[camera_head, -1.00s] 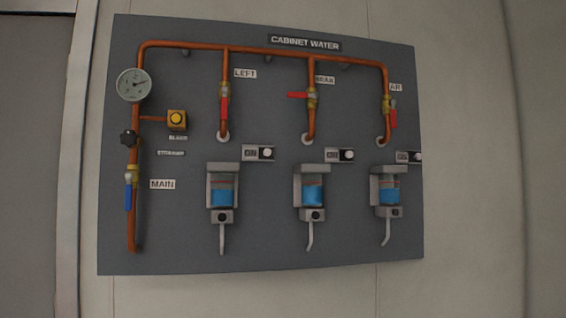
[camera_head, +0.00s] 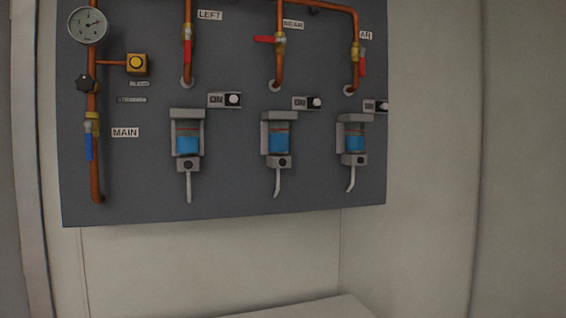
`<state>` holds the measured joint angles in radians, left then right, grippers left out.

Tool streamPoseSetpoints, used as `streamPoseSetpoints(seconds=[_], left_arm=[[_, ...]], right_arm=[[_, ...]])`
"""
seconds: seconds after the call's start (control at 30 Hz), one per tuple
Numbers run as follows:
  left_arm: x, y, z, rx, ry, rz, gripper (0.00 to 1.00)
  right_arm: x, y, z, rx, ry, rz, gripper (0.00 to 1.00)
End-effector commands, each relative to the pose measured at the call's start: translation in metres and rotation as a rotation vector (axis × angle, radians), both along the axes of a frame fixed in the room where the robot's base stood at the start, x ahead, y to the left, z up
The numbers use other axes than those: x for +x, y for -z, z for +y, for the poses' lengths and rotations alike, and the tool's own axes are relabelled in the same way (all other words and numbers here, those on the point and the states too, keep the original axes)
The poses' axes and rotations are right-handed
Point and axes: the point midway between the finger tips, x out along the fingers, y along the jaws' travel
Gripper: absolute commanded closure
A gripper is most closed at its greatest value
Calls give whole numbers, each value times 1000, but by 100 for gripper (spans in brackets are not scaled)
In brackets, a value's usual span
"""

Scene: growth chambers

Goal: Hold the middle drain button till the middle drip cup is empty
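The middle drip cup (camera_head: 279,140) is a clear cup in a grey bracket, with blue liquid in its lower part. The middle drain button (camera_head: 284,162) is a small dark round button on the grey block beneath that cup. A pale drain tube (camera_head: 278,184) hangs below it. The left drip cup (camera_head: 187,141) and the right drip cup (camera_head: 354,138) also hold blue liquid and have the same kind of button below. Neither of my grippers shows in the head view, and nothing touches the middle button.
The cups sit on a grey wall panel with copper pipes, a gauge (camera_head: 88,25), a yellow bleed button (camera_head: 136,63) and a blue-handled main valve (camera_head: 89,147). The middle branch has a red lever (camera_head: 264,39) lying sideways. A pale ledge (camera_head: 310,307) shows at the bottom; the space before the panel is clear.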

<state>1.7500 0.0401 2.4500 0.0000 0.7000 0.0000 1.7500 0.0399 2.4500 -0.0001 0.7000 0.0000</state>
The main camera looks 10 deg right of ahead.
Motion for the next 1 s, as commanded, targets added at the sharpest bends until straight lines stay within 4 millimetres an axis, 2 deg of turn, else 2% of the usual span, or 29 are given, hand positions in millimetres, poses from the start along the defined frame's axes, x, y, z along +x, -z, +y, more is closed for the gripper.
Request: streamPoseSetpoints(seconds=[0.13,0.23,0.27,1.0], left_arm=[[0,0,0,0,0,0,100],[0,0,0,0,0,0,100],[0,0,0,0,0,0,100],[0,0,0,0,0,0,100]], right_arm=[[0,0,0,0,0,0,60],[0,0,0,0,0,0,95],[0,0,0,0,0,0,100],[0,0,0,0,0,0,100]])
